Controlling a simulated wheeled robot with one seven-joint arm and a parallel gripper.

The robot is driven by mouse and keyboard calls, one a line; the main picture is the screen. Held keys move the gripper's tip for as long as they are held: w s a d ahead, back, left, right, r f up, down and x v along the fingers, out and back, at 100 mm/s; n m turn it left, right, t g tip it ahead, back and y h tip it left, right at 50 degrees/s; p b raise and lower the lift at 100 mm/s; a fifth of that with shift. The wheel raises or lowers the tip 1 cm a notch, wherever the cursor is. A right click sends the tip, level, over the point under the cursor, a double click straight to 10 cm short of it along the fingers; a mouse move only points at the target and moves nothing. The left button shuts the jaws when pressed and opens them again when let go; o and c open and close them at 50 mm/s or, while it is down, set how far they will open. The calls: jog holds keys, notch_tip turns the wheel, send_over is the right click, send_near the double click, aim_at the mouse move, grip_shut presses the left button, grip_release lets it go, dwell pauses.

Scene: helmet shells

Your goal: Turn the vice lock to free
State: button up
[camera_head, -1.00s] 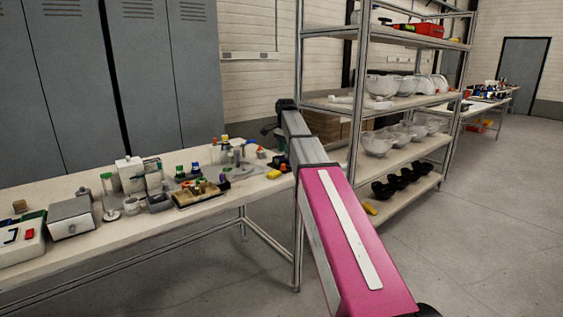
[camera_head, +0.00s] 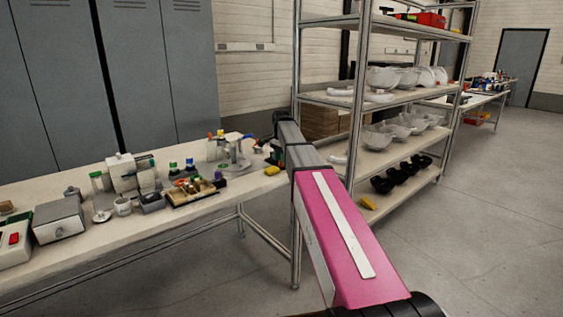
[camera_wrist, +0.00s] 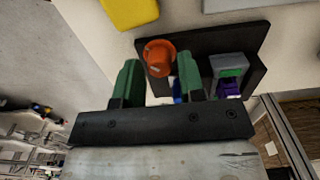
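In the wrist view, an orange round knob (camera_wrist: 158,60) stands on a dark fixture (camera_wrist: 215,42); it may be the vice lock, but I cannot be sure. My gripper (camera_wrist: 158,70) is open, with one green finger on each side of the knob. I cannot tell whether either finger touches it. A small blue part (camera_wrist: 178,91) shows beside the right finger. In the head view, my gripper (camera_head: 276,152) is at the bench's right end, mostly behind my arm, and the knob is not clearly visible.
A grey, green and purple block (camera_wrist: 230,78) sits at the fixture's right. A yellow object (camera_head: 272,170) lies near the bench edge and also shows in the wrist view (camera_wrist: 130,10). Several parts crowd the bench (camera_head: 130,232). A metal shelf rack (camera_head: 352,110) stands close right.

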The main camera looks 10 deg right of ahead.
jog(key=shift+f, duration=0.7)
jog(key=c, duration=0.7)
jog(key=shift+o, duration=0.3)
